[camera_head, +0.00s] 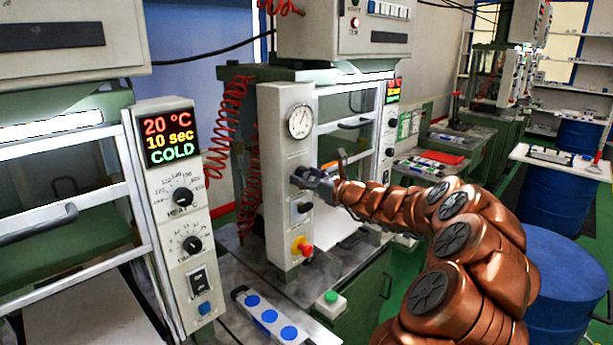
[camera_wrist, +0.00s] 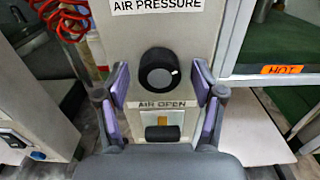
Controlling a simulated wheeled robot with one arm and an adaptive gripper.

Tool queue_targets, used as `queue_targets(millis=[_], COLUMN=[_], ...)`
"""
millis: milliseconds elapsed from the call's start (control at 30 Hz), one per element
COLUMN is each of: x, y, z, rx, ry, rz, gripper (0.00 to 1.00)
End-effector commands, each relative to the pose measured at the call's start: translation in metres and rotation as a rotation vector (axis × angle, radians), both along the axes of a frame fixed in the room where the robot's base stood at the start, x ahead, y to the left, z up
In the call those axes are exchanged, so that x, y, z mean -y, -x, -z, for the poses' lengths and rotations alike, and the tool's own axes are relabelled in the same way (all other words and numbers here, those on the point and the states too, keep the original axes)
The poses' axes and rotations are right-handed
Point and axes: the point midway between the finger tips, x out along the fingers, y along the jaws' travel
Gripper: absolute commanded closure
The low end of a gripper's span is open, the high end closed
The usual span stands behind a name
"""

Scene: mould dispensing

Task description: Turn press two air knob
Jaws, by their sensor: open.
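The air knob (camera_wrist: 158,70) is a round black knob with a small white mark, below the "AIR PRESSURE" label on the press's pale control column (camera_head: 273,150). In the head view my gripper (camera_head: 316,178) is at the column, below the round gauge (camera_head: 300,121), and largely covers the knob. In the wrist view my gripper (camera_wrist: 161,77) is open, with one purple-padded finger on each side of the knob. Gaps show between the pads and the knob, so it is not gripped. The AIR OPEN switch (camera_wrist: 162,132) sits just below the knob.
A red button on a yellow base (camera_head: 304,248) is lower on the column. Another press with a display reading 20 °C (camera_head: 168,140) stands at left. A green button box (camera_head: 331,303) and a panel with blue discs (camera_head: 240,294) are in front. Blue drums (camera_head: 560,275) stand at right.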

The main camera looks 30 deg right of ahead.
Motion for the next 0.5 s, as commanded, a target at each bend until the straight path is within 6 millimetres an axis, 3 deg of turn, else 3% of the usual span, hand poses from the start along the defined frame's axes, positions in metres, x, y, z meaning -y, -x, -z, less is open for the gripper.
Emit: queue_targets(millis=[167, 500], x=[-0.0001, 0.0000], y=[0.0001, 0.0003], z=[0.0000, -0.0002], rx=[0.000, 0.000], ry=[0.000, 0.000], rz=[0.000, 0.000], gripper=[0.32, 0.68])
